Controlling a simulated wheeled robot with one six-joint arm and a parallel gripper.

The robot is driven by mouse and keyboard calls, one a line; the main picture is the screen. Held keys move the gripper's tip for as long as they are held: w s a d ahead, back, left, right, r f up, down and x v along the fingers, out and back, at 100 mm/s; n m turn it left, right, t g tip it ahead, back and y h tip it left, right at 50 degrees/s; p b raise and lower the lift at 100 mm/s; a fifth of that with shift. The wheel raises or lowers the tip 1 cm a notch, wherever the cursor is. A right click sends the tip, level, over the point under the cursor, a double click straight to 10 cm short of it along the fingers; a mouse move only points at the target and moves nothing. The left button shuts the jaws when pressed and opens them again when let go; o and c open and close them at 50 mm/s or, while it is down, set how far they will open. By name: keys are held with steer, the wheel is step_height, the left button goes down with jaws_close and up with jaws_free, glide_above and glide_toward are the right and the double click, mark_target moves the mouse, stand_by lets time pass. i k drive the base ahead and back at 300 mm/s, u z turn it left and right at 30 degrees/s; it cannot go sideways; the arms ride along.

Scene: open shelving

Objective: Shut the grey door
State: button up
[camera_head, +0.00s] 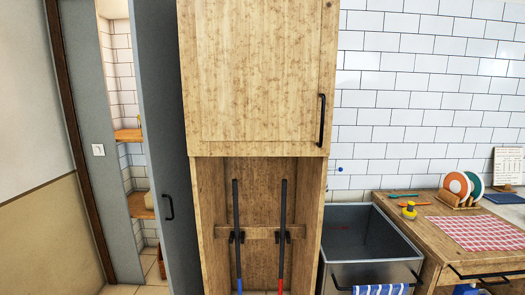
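The grey door (160,120) stands open at the left, turned partly edge-on, with its right side close to the wooden cabinet. A dark handle (168,207) is on its lower part. To its left is the doorway, showing white tiles and wooden shelves (141,205) inside. My gripper is not in view.
A tall wooden cabinet (258,75) with an open lower bay holding two poles (283,230) stands right of the door. A metal sink (365,235) and a wooden counter (425,225) are further right. A light switch (98,150) is on the grey panel left of the doorway.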

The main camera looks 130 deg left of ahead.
mark_target(153, 25)
steer(key=u, duration=5.55)
steer(key=i, duration=1.85)
steer(key=z, duration=0.8)
